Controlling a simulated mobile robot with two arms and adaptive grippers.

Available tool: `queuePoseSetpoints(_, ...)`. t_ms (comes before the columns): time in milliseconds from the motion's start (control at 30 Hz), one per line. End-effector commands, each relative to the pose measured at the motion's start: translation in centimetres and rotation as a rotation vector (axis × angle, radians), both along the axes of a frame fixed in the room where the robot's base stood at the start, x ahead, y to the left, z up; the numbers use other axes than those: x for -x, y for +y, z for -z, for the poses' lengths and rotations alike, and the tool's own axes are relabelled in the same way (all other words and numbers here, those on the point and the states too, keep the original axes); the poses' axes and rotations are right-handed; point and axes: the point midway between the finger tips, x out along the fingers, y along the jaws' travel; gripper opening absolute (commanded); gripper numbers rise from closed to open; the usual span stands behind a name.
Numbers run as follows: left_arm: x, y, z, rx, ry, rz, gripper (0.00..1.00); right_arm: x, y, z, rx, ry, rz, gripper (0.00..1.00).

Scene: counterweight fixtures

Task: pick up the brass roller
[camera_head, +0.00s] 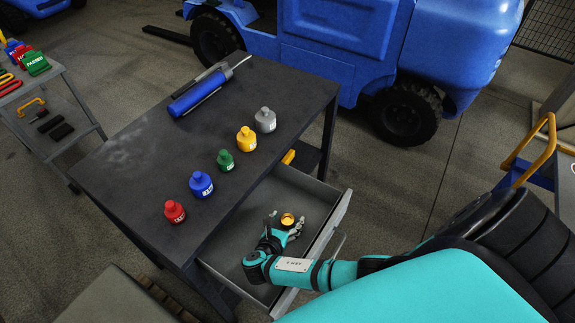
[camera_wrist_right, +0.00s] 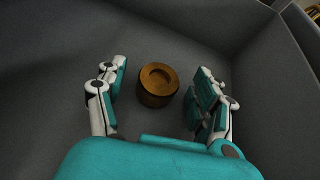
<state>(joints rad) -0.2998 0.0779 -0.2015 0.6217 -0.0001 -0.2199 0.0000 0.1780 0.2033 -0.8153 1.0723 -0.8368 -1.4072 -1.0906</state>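The brass roller (camera_head: 287,219) is a short gold-brown cylinder standing in the open grey drawer (camera_head: 318,187) of the dark table. It also shows in the right wrist view (camera_wrist_right: 157,84), upright on the drawer floor. My right gripper (camera_head: 284,225) is inside the drawer. In the right wrist view my right gripper (camera_wrist_right: 159,92) is open, with one finger on each side of the roller and a gap on both sides. The roller is not held. My left gripper is not in view.
On the dark tabletop (camera_head: 150,145) stand several coloured weights: red (camera_head: 174,211), blue (camera_head: 201,184), green (camera_head: 225,161), yellow (camera_head: 246,139) and grey (camera_head: 265,120). A blue tube tool (camera_head: 198,92) lies behind them. Drawer walls (camera_wrist_right: 282,75) surround the right gripper. A blue forklift (camera_head: 345,45) stands behind.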

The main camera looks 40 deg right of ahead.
Motion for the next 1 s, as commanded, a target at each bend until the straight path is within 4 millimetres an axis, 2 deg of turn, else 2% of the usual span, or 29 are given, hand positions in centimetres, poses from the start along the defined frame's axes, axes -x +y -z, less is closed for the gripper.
queuePoseSetpoints(67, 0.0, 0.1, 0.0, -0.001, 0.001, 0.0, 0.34, 0.0, 0.0, 0.0, 0.0, 0.0, 0.0, 0.56)
queuePoseSetpoints(500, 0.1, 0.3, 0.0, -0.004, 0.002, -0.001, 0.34, 0.0, 0.0, 0.0, 0.0, 0.0, 0.0, 0.0)
queuePoseSetpoints(833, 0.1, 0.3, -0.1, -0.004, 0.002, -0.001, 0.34, 0.0, 0.0, -0.4, 0.001, -0.002, 0.0, 0.0)
queuePoseSetpoints(1000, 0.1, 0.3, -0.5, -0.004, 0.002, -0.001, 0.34, -0.1, 0.0, -2.0, 0.001, -0.005, 0.0, 0.0)
